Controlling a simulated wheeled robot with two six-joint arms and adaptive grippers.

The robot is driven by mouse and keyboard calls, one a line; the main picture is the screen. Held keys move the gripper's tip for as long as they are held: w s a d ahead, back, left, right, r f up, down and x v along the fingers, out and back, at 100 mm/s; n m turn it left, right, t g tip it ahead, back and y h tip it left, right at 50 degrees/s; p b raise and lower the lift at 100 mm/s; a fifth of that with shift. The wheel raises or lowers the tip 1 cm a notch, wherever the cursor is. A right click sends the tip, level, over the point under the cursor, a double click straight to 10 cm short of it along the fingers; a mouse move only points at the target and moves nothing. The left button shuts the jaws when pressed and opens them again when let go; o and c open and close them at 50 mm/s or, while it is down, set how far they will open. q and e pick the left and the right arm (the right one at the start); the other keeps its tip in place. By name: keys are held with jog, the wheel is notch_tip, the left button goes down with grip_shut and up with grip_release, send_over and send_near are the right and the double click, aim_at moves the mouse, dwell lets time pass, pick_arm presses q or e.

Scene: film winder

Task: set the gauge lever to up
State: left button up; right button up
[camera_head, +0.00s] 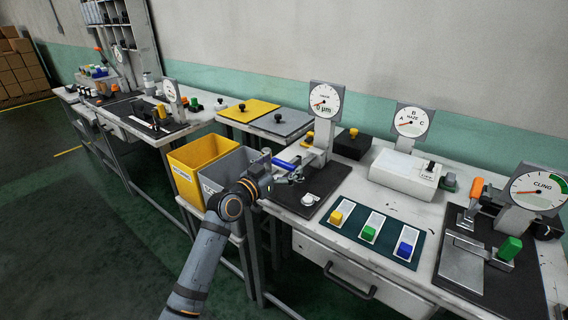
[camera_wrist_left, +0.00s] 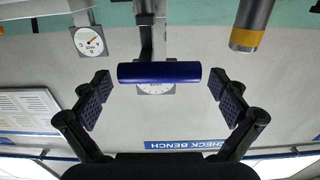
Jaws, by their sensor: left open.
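The gauge (camera_head: 326,100) has a round white dial on a grey post, standing on a black base plate (camera_head: 327,184); its dial reads about 0 µm. A blue lever handle (camera_head: 284,164) sticks out to the left from the gauge post, near the gripper. My left gripper (camera_head: 288,175) is open at the handle. In the left wrist view the blue handle (camera_wrist_left: 160,73) lies crosswise between the spread fingers of the left gripper (camera_wrist_left: 159,85), with gaps visible at both ends. The gauge's dial shows partly behind it. My right gripper is not in view.
A yellow bin (camera_head: 197,160) and a grey bin (camera_head: 219,174) stand left of the base plate. A white knob (camera_head: 308,199) sits on the plate. A dark mat (camera_head: 378,235) with yellow, green and blue blocks lies right of it, and a haze meter (camera_head: 405,172) stands behind.

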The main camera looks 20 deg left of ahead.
pick_arm(q)
jog(key=shift+w+d, duration=0.15)
jog(key=shift+w, duration=0.25)
